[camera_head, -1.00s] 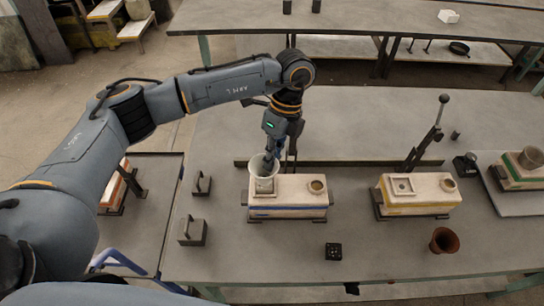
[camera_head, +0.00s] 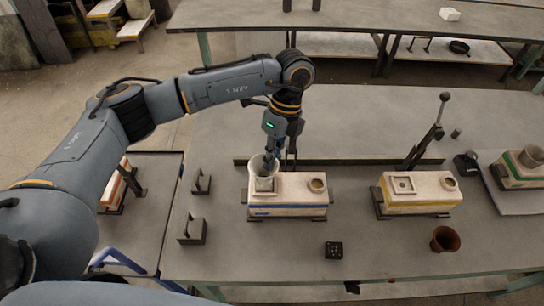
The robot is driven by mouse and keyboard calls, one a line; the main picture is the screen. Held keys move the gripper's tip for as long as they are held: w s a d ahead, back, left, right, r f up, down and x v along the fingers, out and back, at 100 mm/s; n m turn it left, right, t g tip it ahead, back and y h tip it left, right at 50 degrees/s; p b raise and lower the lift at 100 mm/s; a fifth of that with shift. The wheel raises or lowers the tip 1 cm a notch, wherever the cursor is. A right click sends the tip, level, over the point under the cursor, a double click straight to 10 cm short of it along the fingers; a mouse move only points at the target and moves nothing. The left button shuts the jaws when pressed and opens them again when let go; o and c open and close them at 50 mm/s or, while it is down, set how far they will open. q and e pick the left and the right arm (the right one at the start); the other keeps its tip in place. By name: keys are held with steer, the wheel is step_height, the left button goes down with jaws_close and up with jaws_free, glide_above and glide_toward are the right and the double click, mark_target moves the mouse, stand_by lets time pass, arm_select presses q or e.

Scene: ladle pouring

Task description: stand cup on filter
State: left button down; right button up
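A pale grey cup (camera_head: 264,184) is upright at the left end of the blue-striped block (camera_head: 290,197), over the place where its square filter seat would be. The cup hides that seat, and I cannot tell whether it touches. My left gripper (camera_head: 270,165) points down from above and has its fingers at the cup's rim, seemingly shut on the rim wall. The yellow-striped block (camera_head: 421,197) has a bare square filter seat (camera_head: 403,185) on its left. My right gripper is out of view.
A brown cup (camera_head: 445,239) and a small black cube (camera_head: 333,251) are near the table's front. Dark metal brackets (camera_head: 192,232) stand left of the blue-striped block. A green-striped block (camera_head: 520,174) with a cup on it is at the right edge.

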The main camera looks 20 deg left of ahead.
arm_select(q)
steer(key=shift+f, duration=0.25)
steer(key=shift+f+b, duration=0.35)
steer(key=shift+b, duration=0.05)
stand_by(0.3)
steer(key=c, duration=1.4)
jaws_free()
steer(key=shift+c, duration=0.2)
steer(key=shift+r, duration=0.15)
steer(key=v, duration=1.1)
steer(key=shift+r, duration=0.4)
steer(key=shift+d, duration=0.1)
